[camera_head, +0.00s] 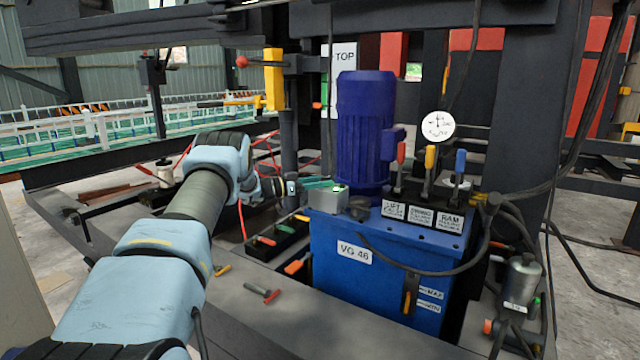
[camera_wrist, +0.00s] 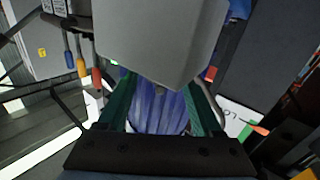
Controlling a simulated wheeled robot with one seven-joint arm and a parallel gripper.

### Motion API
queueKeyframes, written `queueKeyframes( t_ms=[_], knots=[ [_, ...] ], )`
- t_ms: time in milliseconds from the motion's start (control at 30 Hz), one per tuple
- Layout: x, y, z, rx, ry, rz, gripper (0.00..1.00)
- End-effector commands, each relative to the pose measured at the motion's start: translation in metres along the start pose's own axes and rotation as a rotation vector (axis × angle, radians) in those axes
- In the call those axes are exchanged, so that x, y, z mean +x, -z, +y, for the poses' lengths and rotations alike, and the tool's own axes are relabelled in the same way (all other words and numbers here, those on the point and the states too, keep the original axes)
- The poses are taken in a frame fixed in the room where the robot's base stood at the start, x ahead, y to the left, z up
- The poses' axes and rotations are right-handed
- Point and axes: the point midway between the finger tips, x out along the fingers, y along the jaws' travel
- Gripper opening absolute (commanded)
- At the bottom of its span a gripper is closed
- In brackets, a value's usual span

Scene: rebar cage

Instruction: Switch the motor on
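The blue-purple motor (camera_head: 365,130) stands upright on the blue tank (camera_head: 335,280) marked VG 46. A small grey box (camera_head: 326,199) with a small green spot on its top sits on the tank's left corner, beside the motor's base. My gripper (camera_head: 318,184) is at this box, on its far left side. In the wrist view the grey box (camera_wrist: 165,40) fills the upper middle and hides the fingertips. The green fingers of my gripper (camera_wrist: 161,90) are apart, with the motor (camera_wrist: 158,110) showing between them. Whether a finger touches the box cannot be told.
Red, yellow and blue levers (camera_head: 430,165) stand right of the motor above labels. A black hose (camera_head: 420,268) loops across the tank's front. A black tray (camera_head: 275,240) with tools and a red-handled tool (camera_head: 262,292) lie left of the tank. A yellow post (camera_head: 274,78) stands behind.

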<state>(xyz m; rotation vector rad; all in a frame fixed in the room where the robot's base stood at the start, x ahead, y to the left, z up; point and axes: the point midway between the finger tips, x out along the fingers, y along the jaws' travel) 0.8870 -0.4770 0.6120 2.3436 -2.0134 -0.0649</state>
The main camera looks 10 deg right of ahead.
Motion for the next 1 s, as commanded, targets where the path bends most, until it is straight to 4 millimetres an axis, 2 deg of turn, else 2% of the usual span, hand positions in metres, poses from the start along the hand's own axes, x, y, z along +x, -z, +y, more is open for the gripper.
queueKeyframes(
  t_ms=[367,467,800,1000],
  knots=[
    [-0.006,-0.001,0.0,-0.001,0.001,-0.002,0.73],
    [-0.018,0.001,-0.001,-0.002,0.002,-0.002,0.73],
    [-0.083,0.001,-0.001,-0.002,0.003,-0.002,0.73],
    [-0.104,0.0,0.0,0.0,0.001,-0.001,0.73]
  ],
)
